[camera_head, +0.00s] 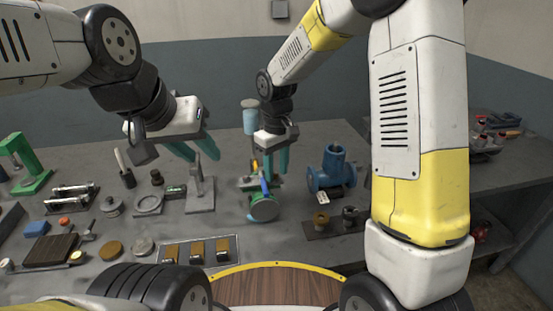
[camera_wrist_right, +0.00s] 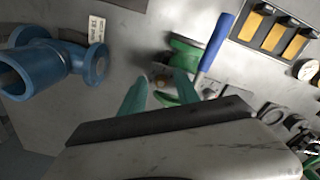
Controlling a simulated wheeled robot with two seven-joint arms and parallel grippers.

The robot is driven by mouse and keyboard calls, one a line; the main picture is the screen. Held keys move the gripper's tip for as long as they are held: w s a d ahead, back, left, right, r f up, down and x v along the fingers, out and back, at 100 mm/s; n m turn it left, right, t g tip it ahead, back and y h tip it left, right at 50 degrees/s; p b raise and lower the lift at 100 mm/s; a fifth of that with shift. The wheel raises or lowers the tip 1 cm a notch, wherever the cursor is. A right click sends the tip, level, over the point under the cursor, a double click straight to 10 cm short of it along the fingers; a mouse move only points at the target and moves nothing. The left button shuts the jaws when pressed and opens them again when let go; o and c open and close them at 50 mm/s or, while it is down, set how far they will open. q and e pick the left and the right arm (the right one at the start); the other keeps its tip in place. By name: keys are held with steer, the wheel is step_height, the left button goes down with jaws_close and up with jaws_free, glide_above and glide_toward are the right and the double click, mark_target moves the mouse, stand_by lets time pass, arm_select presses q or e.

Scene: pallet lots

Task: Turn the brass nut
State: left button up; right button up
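My right gripper (camera_head: 276,164) is open above and behind the green valve (camera_head: 263,207), which has a blue lever (camera_head: 264,186). In the right wrist view, the fingers (camera_wrist_right: 160,88) are apart, and a small brownish part (camera_wrist_right: 162,81) beside the green valve (camera_wrist_right: 183,50) shows between their tips. I cannot tell whether it is the brass nut or whether the fingers touch it. A brass-coloured round piece (camera_head: 321,221) stands on a dark plate to the right. My left gripper (camera_head: 197,150) is open and empty above the bench, left of the valve.
A blue pipe fitting (camera_head: 332,172) with a white tag stands right of the valve. A grey upright stand (camera_head: 200,192) is under my left gripper. A tray with several yellow-brown blocks (camera_head: 202,264) lies in front. Small parts crowd the bench's left side.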

mark_target(277, 174)
step_height(277, 174, up, 8)
steer(key=shift+f, duration=0.25)
steer(key=shift+r, duration=0.15)
stand_by(0.3)
steer(key=s+d+r+m+t+y, duration=0.1)
steer(key=s+d+r+m+t, duration=0.2)
steer(key=s+d+r, duration=0.2)
steer(key=s+d+r+m+t+y, duration=0.1)
steer(key=s+d+r+m+t, duration=0.2)
steer(key=s+d, duration=0.6)
steer(key=s+r+m, duration=0.1)
steer(key=s+r, duration=0.1)
steer(key=s, duration=0.2)
steer(key=shift+s+d+m, duration=0.2)
steer(key=shift+s+m, duration=0.1)
